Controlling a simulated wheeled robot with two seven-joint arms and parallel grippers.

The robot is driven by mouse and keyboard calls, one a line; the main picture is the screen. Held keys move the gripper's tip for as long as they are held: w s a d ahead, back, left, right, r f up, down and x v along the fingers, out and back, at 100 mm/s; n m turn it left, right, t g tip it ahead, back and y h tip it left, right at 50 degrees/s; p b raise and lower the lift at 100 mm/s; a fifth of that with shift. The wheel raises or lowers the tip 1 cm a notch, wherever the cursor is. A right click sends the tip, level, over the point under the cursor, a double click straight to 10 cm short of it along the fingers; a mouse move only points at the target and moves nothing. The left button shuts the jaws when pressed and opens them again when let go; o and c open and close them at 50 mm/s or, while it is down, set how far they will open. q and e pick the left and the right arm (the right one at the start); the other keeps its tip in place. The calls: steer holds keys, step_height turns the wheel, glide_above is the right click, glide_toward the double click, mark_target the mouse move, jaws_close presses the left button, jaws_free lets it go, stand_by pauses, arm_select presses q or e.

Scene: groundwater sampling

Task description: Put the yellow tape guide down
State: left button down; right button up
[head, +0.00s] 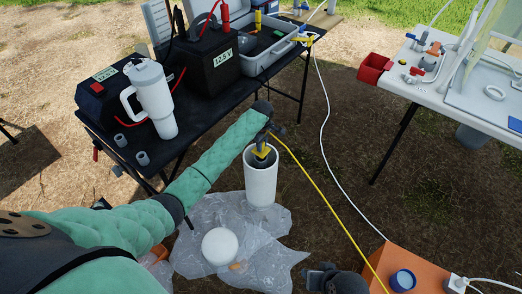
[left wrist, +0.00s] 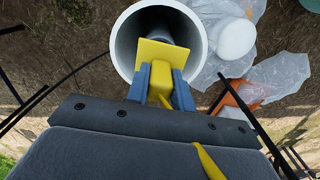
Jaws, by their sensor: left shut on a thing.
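My left gripper (head: 263,143) is shut on the yellow tape guide (head: 261,153), just over the open top of the upright white pipe (head: 261,186). In the left wrist view, the blue fingers of my left gripper (left wrist: 160,85) pinch the yellow guide (left wrist: 158,52) from both sides. Its flat plate overlaps the mouth of the white pipe (left wrist: 125,40), and a dark inner tube shows behind it. I cannot tell whether the guide touches the pipe. A yellow tape (head: 325,200) runs from the gripper to the lower right. My right gripper (head: 333,279) shows only partly at the bottom edge.
A white round cap (head: 220,246) lies on clear plastic sheeting (head: 192,258) beside the pipe. A black table (head: 205,122) with batteries, a white tumbler (head: 153,100) and a grey case stands behind. An orange box (head: 425,270) is at lower right. A white hose (head: 322,120) crosses the ground.

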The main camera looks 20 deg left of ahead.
arm_select(q)
steer(key=shift+w+a+f, duration=0.15)
steer(key=shift+a+f, duration=0.05)
steer(key=shift+f, duration=0.1)
step_height(320, 180, down, 4)
steer(key=shift+r, duration=0.2)
steer(key=shift+f, duration=0.1)
steer(key=c, duration=1.2)
jaws_free()
